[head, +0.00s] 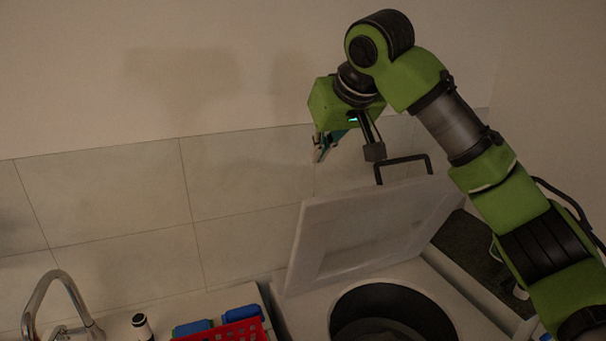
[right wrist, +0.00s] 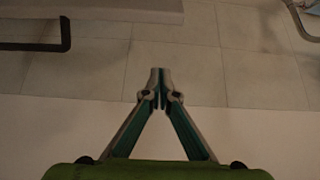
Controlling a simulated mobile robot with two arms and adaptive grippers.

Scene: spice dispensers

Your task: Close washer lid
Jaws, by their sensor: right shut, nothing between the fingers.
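The washer lid (head: 367,228) is a pale panel standing raised and tilted back, with a black handle (head: 403,162) on its upper edge. The washer (head: 434,283) below it shows its round dark drum opening (head: 390,312). My right gripper (head: 320,153) is above and to the left of the handle, in front of the wall, not touching the lid. In the right wrist view its fingers (right wrist: 160,75) meet at the tips with nothing between them. That view also shows the black handle (right wrist: 50,45) and the lid's edge (right wrist: 90,10) at upper left. My left gripper is not in view.
A tiled wall (head: 95,195) runs behind. At lower left stand a curved metal faucet (head: 62,285) and a dark bottle with a white band (head: 142,326). A red basket (head: 222,331) with blue items (head: 240,314) stands just left of the washer. Air left of my gripper is free.

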